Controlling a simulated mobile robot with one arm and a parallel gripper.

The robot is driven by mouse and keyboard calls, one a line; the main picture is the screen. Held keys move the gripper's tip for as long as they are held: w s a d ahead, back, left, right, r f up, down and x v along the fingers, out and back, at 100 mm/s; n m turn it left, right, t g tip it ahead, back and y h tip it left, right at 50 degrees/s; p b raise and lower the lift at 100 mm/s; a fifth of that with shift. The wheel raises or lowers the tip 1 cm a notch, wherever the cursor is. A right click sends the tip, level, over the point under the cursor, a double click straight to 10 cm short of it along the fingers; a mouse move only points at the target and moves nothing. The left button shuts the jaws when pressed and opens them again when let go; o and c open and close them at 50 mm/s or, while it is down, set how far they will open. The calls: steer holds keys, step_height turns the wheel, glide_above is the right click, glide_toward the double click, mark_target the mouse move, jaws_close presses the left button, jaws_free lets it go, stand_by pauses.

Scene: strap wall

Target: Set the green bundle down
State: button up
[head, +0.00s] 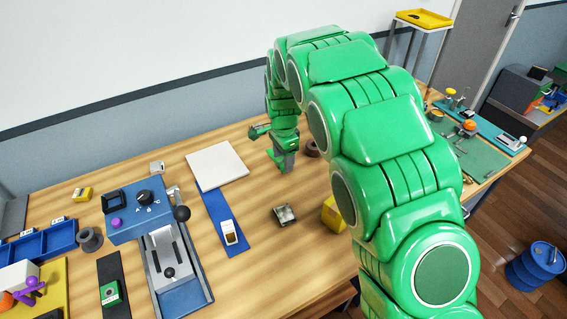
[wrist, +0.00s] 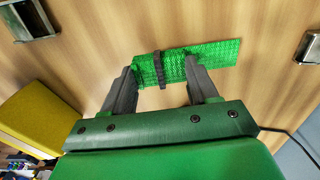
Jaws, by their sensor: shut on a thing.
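The green bundle (wrist: 215,55) is a flat, woven green bar with a dark strap (wrist: 158,68) around it, seen in the wrist view. My gripper (wrist: 160,72) has its two grey fingers on the bundle, one on each side of the strap, and is shut on it. The bundle sticks out past the right finger. In the head view my gripper (head: 285,160) points down over the wooden table (head: 265,265), right of a white board. I cannot tell whether the bundle touches the table.
A white board (head: 217,163) and a blue strip (head: 212,205) lie to the left. A metal block (head: 285,215), a yellow block (head: 332,213) and a brown roll (head: 311,148) are nearby. A blue control box (head: 138,212) stands further left. Bare wood lies between them.

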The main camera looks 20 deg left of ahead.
steer(key=shift+f, duration=1.25)
steer(key=shift+f, duration=0.15)
steer(key=o, duration=1.1)
steer(key=shift+c, duration=0.2)
step_height(320, 180, up, 12)
steer(key=shift+r, duration=0.2)
